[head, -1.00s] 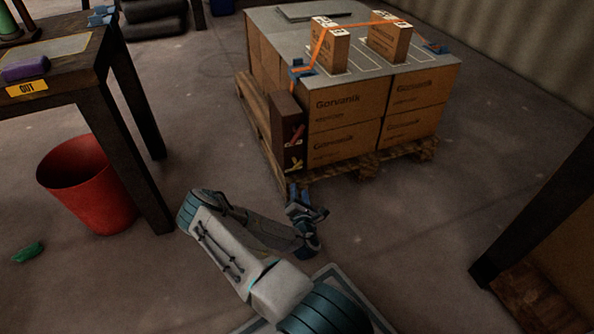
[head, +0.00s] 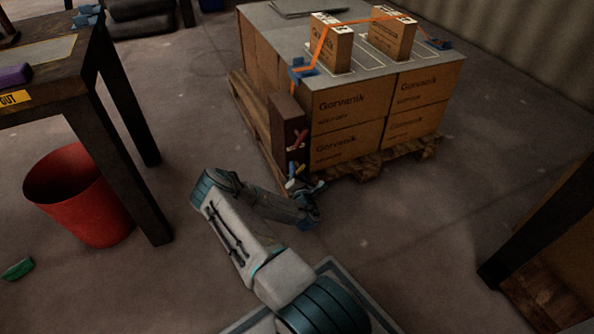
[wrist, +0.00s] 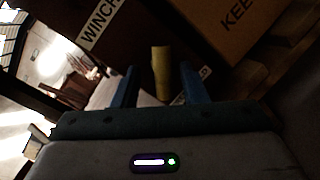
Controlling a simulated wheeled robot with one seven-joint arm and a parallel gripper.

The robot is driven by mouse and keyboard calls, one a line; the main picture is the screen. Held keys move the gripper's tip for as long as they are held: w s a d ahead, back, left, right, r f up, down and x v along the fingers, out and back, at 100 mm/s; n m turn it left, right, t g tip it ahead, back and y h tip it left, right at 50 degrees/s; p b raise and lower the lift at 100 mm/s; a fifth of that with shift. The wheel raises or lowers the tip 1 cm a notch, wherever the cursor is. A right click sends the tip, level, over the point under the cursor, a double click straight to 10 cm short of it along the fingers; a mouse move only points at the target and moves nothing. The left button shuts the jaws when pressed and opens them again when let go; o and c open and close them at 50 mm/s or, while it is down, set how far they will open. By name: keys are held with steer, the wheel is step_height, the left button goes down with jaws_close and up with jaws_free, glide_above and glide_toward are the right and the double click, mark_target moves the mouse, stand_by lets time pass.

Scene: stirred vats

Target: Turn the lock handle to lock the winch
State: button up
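The winch housing is a dark brown upright box (head: 286,115) at the near left corner of the pallet load. It has a red handle (head: 299,138) on its front face. A yellow handle (wrist: 161,72) shows in the wrist view, below a white "WINCH" label (wrist: 103,22). A second label near the handle is mostly hidden. My gripper (head: 304,192) is low in front of the housing. In the wrist view its two blue fingers (wrist: 158,88) are apart, with the yellow handle between them in the picture and gaps on both sides. I cannot tell how deep the handle sits.
Boxes marked Gorvanik (head: 345,103) stand on a wooden pallet (head: 385,162). An orange strap (head: 322,45) crosses the top. A dark table (head: 98,70) and a red bin (head: 80,195) are at left. Another dark table leg (head: 530,235) is at right. Floor right of the pallet is clear.

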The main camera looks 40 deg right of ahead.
steer(key=shift+s+d, duration=0.1)
jaws_close()
steer(key=shift+r+m+p, duration=0.1)
steer(key=shift+m+p, duration=0.2)
steer(key=m+p, duration=0.1)
steer(key=m+g+p, duration=0.1)
steer(key=m, duration=0.1)
steer(key=shift+r+y+p, duration=0.3)
steer(key=shift+p, duration=0.05)
steer(key=m+y+p, duration=0.1)
steer(key=m, duration=0.1)
steer(key=m+p, duration=0.2)
steer(key=m, duration=0.1)
steer(key=shift+r+g+y, duration=0.2)
steer(key=shift+g+y, duration=0.1)
steer(key=shift+y, duration=0.1)
steer(key=m+y+p, duration=0.1)
steer(key=m+p, duration=0.1)
steer(key=m, duration=0.1)
steer(key=shift+d+r+m+y+p, duration=0.1)
steer(key=shift+m+y+p, duration=0.2)
steer(key=shift+p, duration=0.05)
steer(key=shift+m+y+p, duration=0.5)
steer(key=shift+m+y, duration=0.1)
steer(key=shift+m, duration=0.7)
